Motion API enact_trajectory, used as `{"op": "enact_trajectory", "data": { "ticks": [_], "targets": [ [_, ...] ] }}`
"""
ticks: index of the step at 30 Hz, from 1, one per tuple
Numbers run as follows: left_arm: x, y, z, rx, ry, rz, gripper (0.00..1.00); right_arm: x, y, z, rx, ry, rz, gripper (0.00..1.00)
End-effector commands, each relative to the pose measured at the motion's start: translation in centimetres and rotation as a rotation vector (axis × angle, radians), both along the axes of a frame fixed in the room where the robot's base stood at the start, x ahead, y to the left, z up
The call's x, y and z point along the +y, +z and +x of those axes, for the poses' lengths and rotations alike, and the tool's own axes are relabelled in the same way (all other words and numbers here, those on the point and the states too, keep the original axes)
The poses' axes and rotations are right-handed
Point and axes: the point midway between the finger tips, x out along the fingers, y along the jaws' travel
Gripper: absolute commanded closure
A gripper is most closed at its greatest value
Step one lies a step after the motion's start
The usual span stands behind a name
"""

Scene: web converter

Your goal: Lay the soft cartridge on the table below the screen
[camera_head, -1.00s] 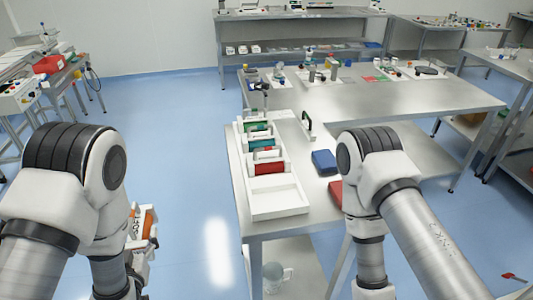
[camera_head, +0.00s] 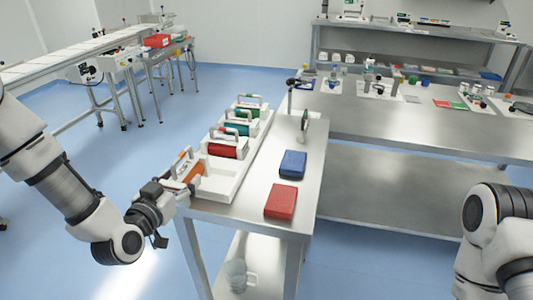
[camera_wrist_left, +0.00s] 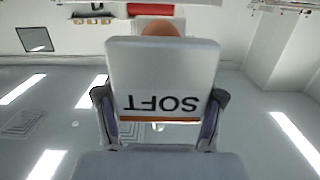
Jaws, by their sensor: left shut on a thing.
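The soft cartridge (camera_wrist_left: 163,75) is a white block with an orange strip and the word SOFT, upside down in the left wrist view. My left gripper (camera_wrist_left: 160,118) is shut on it, with one dark finger at each side. In the head view the orange and white cartridge (camera_head: 188,171) is at the near left end of the white rack, in front of my left gripper (camera_head: 178,194). I cannot tell whether it touches the rack. A small upright panel (camera_head: 304,121), perhaps the screen, stands on the table (camera_head: 262,212). My right gripper is out of view.
The white rack (camera_head: 222,182) holds red, teal and green cartridges in a row. A blue case (camera_head: 293,164) and a red case (camera_head: 280,201) lie to its right. Bare tabletop shows around them. A long steel bench (camera_head: 420,128) stands behind.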

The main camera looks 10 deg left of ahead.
Motion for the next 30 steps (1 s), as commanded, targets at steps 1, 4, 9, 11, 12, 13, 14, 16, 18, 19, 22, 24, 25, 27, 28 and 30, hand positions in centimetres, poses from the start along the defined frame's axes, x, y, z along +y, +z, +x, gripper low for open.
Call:
{"op": "enact_trajectory", "data": {
  "ticks": [1, 4, 9, 11, 12, 13, 14, 16, 18, 19, 22, 24, 25, 27, 28, 30],
  "targets": [
    [-0.1, 0.1, 0.0, -0.002, -0.005, 0.000, 0.99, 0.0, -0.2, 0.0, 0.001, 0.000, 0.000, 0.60],
    [-1.0, 0.1, 0.4, 0.002, -0.010, 0.009, 0.99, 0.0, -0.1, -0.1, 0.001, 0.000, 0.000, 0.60],
    [-3.6, -0.1, 1.8, 0.003, -0.013, 0.011, 0.99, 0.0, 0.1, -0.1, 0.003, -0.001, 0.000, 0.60],
    [-4.5, -0.2, 2.3, 0.001, -0.012, 0.012, 0.99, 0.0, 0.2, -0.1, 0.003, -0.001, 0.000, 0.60],
    [-5.1, -0.3, 2.6, -0.001, -0.013, 0.009, 0.99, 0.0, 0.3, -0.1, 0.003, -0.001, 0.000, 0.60],
    [-5.6, -0.2, 2.8, 0.001, -0.012, 0.011, 0.99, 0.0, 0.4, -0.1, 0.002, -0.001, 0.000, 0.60],
    [-6.0, -0.3, 3.1, 0.001, -0.012, 0.011, 0.99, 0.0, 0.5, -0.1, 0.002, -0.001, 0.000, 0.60],
    [-7.1, -0.4, 3.7, 0.000, -0.011, 0.008, 0.99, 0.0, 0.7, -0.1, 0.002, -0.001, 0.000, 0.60],
    [-8.2, -0.5, 4.3, 0.000, -0.011, 0.009, 0.99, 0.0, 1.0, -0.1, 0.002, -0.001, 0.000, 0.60],
    [-8.7, -0.5, 4.5, -0.001, -0.010, 0.008, 0.99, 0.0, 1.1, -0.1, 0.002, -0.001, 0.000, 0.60],
    [-10.3, -0.6, 5.3, -0.001, -0.011, 0.006, 0.99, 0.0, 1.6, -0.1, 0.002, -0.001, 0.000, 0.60],
    [-11.4, -0.7, 6.0, -0.002, -0.011, 0.006, 0.99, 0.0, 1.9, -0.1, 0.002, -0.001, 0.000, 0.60],
    [-11.9, -0.8, 6.2, -0.001, -0.011, 0.006, 0.99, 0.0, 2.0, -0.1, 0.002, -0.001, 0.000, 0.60],
    [-12.9, -0.9, 6.8, -0.002, -0.010, 0.006, 0.99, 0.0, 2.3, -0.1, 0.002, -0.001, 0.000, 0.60],
    [-13.3, -1.0, 7.0, -0.001, -0.009, 0.004, 0.99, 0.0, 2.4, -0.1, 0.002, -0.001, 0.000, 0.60],
    [-13.8, -1.2, 7.3, -0.001, -0.007, 0.002, 0.99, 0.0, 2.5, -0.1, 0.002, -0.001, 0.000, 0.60]
  ]
}}
